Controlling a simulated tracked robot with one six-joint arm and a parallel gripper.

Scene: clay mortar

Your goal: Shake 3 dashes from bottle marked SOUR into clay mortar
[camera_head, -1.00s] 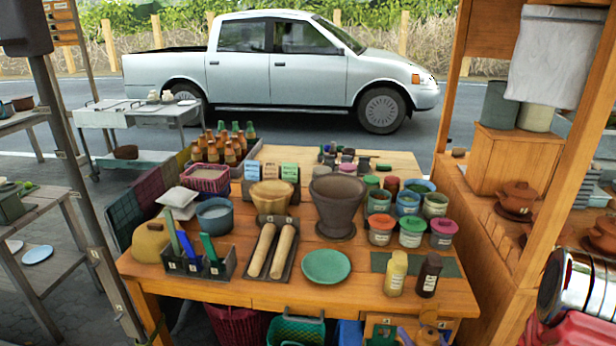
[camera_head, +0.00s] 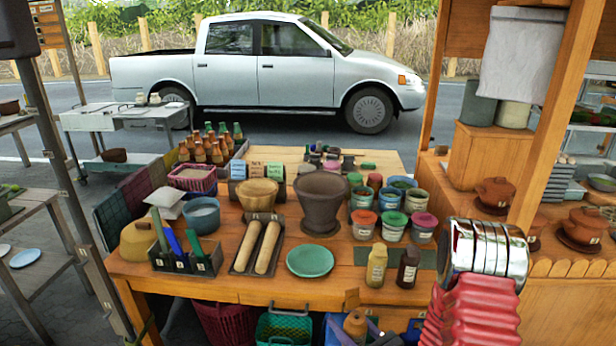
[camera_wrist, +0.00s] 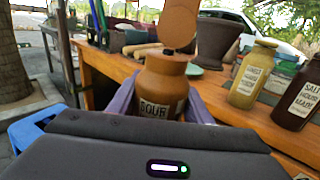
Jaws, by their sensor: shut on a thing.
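The orange-brown bottle marked SOUR (camera_wrist: 163,78) is gripped between the purple-grey fingers of my gripper (camera_wrist: 165,108) in the wrist view. It looks roughly upright. In the head view the bottle (camera_head: 355,325) and my gripper (camera_head: 358,333) are low, in front of the table's front edge and below the tabletop; the lower part is cut off by the frame. The dark brown clay mortar (camera_head: 321,205) stands on the table, behind the green plate, up and left of the bottle. It also shows in the wrist view (camera_wrist: 218,45), behind the bottle to the right.
A yellow bottle (camera_head: 376,266) and a dark bottle (camera_head: 408,267) stand at the table's front right. A green plate (camera_head: 310,261), rolling pins (camera_head: 256,247) and a wooden bowl (camera_head: 259,195) surround the mortar's front and left. Several lidded tubs (camera_head: 393,226) crowd its right.

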